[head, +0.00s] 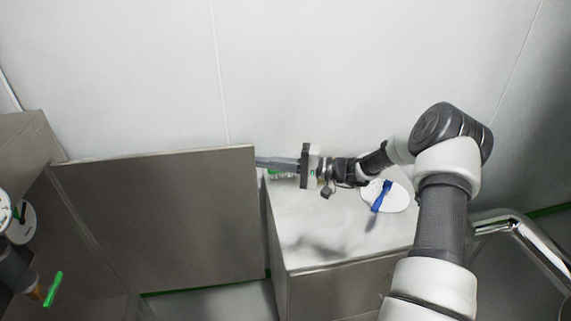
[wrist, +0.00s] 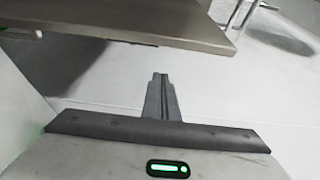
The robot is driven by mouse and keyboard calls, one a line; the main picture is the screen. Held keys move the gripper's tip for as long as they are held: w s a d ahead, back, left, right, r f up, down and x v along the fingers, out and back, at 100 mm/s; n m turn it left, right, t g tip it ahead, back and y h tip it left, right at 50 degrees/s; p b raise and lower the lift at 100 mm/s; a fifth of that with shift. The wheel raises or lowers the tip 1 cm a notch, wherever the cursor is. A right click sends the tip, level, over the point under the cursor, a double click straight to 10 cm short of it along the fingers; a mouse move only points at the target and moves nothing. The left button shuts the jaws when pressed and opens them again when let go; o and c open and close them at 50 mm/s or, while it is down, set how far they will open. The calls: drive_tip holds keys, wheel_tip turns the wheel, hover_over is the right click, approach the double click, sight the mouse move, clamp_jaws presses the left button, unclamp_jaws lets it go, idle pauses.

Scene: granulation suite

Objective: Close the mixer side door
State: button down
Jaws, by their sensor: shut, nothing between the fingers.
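The mixer side door (head: 165,215) is a flat grey-brown panel in the left half of the head view. It stands open, swung out from the grey-brown mixer cabinet (head: 28,140) at the far left. Its free edge is on the right. My gripper (head: 259,162) reaches in from the right, shut and empty, with its fingertips close to the top of that free edge. Whether they touch it I cannot tell. In the wrist view the shut fingers (wrist: 160,84) point ahead, and a panel edge (wrist: 150,34), likely the door's, crosses above them.
A grey box-like bench (head: 345,285) stands right of the door, under my arm. On it lie a white oval plate (head: 397,201) and a blue tool (head: 380,197). A pale wall (head: 290,60) is behind. A shiny metal pipe (head: 530,240) is at the right.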

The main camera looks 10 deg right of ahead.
drive_tip(key=shift+s+a+p, duration=0.15)
drive_tip(key=shift+s+a, duration=0.1)
drive_tip(key=shift+s, duration=0.7)
drive_tip(key=shift+s+a+p, duration=0.15)
drive_tip(key=shift+s+a, duration=0.05)
drive_tip(key=shift+s, duration=0.7)
drive_tip(key=shift+s, duration=0.1)
